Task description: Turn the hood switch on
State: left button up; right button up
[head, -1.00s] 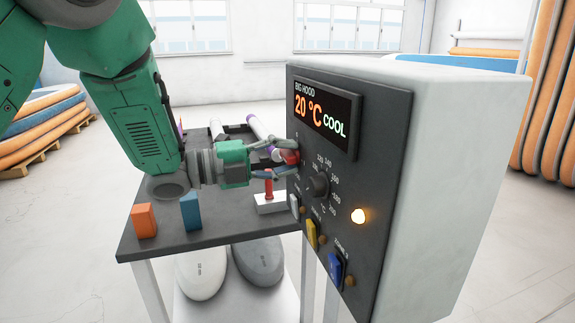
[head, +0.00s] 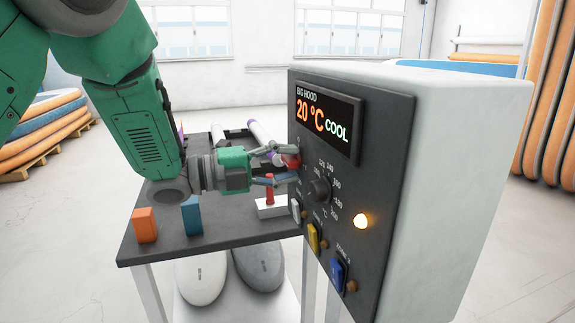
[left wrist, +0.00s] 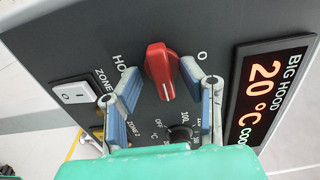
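The red hood switch (left wrist: 159,62) is a rotary knob on the dark panel of the hood box (head: 375,200). In the left wrist view its white mark points down the picture; an "O" is printed to its right and partly hidden "HO" lettering to its left. My left gripper (left wrist: 160,82) is open, with one blue-padded finger on each side of the knob. I see gaps between pads and knob. In the head view the left gripper (head: 287,165) is at the panel's left edge and partly hides the red knob (head: 293,160). My right gripper is not in view.
The panel has a black dial (head: 320,190), a lit lamp (head: 361,221), white, yellow (head: 312,237) and blue (head: 338,275) switches, and a display (head: 326,118) reading "20 °C COOL". A dark table (head: 165,246) holds orange and blue blocks and a white box with a red lever.

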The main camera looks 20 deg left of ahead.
pick_arm(q)
jog(key=v, duration=1.2)
jog(key=shift+f, duration=0.1)
notch_tip(320, 180, down, 15)
jog(key=w+n+t+y, duration=0.1)
jog(key=n+t+y, duration=0.1)
jog(key=n+y, duration=0.6)
jog(key=s+f+n+g+y, duration=0.1)
jog(key=s+f+n, duration=0.25)
jog(key=f, duration=0.25)
jog(key=s+a+f+n+g+y, duration=0.1)
jog(key=s+f+n, duration=0.1)
jog(key=f+n, duration=0.25)
jog(key=s+f+n+g+y, duration=0.1)
jog(key=s+f+n+g, duration=0.15)
jog(key=f, duration=0.35)
jog(key=s+f+n+g+y, duration=0.2)
jog(key=s+f+n, duration=0.3)
jog(key=s, duration=0.6)
jog(key=s+a+f+n+g+y, duration=0.1)
jog(key=s+f+n+g, duration=0.4)
jog(key=s, duration=0.6)
notch_tip(320, 180, down, 2)
jog(key=shift+s+f+y, duration=0.1)
jog(key=shift+s+y, duration=0.3)
jog(key=shift+y, duration=0.1)
